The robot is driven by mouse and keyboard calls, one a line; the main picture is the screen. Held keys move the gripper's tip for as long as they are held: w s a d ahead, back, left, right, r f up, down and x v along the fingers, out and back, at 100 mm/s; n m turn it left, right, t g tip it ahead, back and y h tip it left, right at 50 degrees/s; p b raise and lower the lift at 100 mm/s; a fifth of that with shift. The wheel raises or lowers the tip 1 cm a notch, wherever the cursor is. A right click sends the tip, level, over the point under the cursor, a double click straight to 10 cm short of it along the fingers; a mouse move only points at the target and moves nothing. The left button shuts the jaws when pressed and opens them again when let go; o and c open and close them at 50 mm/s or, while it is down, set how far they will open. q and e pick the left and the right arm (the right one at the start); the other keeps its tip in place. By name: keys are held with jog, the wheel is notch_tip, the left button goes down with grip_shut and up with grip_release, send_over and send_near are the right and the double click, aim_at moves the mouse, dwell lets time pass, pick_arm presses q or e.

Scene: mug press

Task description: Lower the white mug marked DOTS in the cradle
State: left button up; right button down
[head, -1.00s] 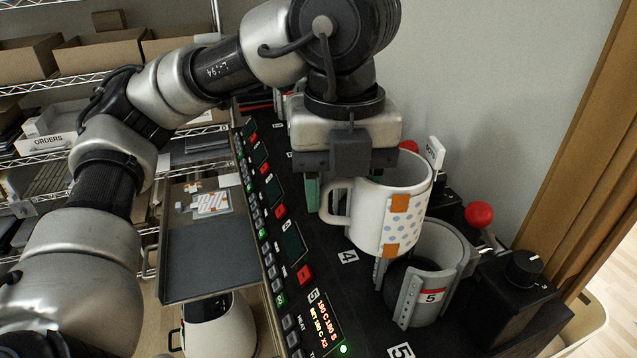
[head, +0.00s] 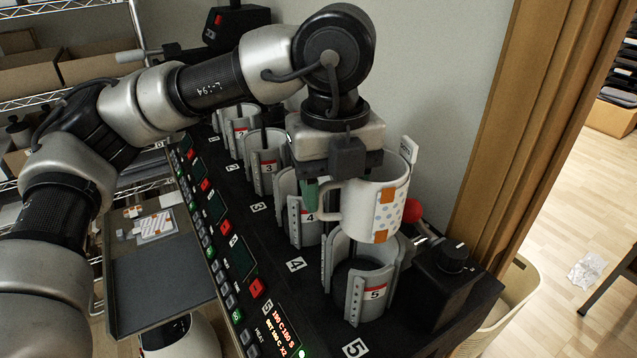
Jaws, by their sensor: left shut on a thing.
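The white mug (head: 362,212) has a blue-dotted print held by orange tape pieces, and its handle points left. My left gripper (head: 338,178) is shut on the mug from above. It holds the mug upright, over the open grey cradle (head: 345,290) with the red label 5. The mug's base is near the cradle's top rim; whether it is inside the rim I cannot tell. A white tag (head: 409,150) shows behind the mug, its text unreadable. My right gripper is not in view.
Other cradles (head: 263,165) stand in a row to the back left. A black control box with a knob (head: 453,258) and a red ball lever (head: 412,211) stand right of cradle 5. Lit control panels (head: 272,322) run along the left. A wooden door frame (head: 510,130) is at right.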

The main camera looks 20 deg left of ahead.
pick_arm(q)
jog(key=shift+f+b, duration=1.2)
jog(key=shift+f, duration=1.35)
notch_tip(320, 180, down, 7)
jog(key=b, duration=0.7)
jog(key=shift+r, duration=0.2)
jog(key=o, duration=1.2)
jog(key=shift+s, duration=0.1)
notch_tip(320, 180, up, 11)
jog(key=shift+f+b, duration=0.1)
jog(key=shift+b, duration=0.65)
